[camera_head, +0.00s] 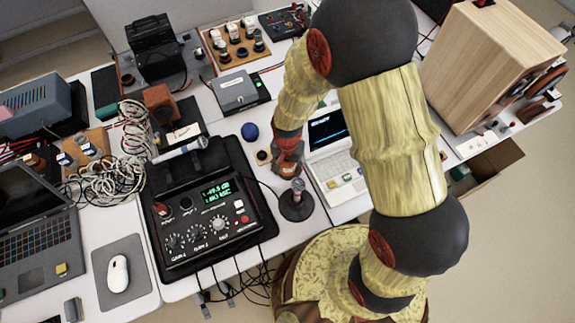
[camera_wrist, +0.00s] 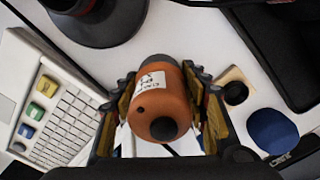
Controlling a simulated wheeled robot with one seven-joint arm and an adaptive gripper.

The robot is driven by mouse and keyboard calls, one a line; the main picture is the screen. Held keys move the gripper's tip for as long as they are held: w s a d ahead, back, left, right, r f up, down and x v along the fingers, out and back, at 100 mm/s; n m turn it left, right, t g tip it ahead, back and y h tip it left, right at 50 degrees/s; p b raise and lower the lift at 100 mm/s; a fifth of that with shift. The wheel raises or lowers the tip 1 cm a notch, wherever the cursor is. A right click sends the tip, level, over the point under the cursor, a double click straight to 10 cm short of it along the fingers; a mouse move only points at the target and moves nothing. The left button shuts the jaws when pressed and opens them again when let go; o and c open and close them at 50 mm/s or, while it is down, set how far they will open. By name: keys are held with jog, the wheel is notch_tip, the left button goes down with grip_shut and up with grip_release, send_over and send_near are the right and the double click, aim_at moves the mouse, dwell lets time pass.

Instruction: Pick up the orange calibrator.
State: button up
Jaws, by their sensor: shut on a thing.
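The orange calibrator (camera_wrist: 176,108) is a short orange cylinder with a white label on its side and a dark round knob on the end facing the wrist camera. My gripper (camera_wrist: 160,88) has its two fingers on opposite sides of it, closed against it. In the head view my gripper (camera_head: 288,165) is over the white table between the black meter box and the small white laptop, and its fingers largely hide the calibrator there. I cannot tell whether the calibrator touches the table.
A microphone stand with a round dark base (camera_head: 296,204) is just in front of my gripper. The black meter box (camera_head: 208,215) is to the left, the white laptop (camera_head: 336,170) to the right.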

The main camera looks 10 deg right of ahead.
jog(key=c, duration=0.5)
jog(key=shift+o, duration=0.2)
